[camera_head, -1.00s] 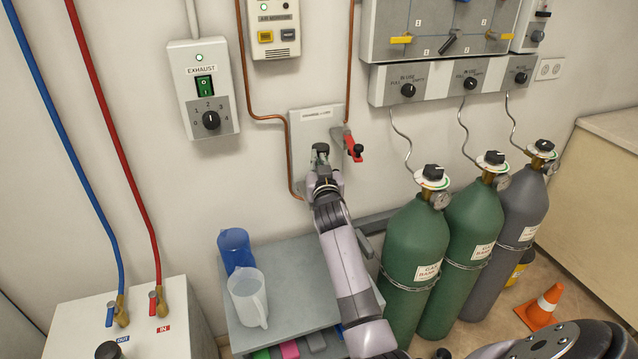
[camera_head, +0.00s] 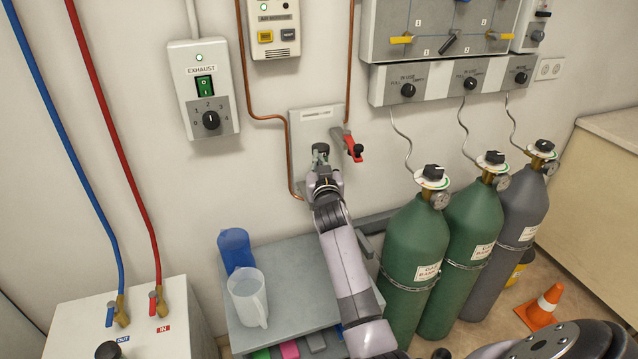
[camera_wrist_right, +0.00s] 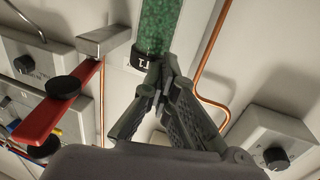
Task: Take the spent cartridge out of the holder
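A cartridge (camera_wrist_right: 155,28) filled with green granules shows in the right wrist view, with a dark labelled collar at its near end. My right gripper (camera_head: 321,170) is just below that part and hides most of the holder. In the wrist view the fingertips of my right gripper (camera_wrist_right: 156,80) are close together beside the collar. Whether they clasp anything is unclear. My left gripper is out of view.
A red lever (camera_head: 353,147) sticks out right of the plate. Copper pipes (camera_head: 243,60) run beside it. Green gas cylinders (camera_head: 415,255) stand to the right.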

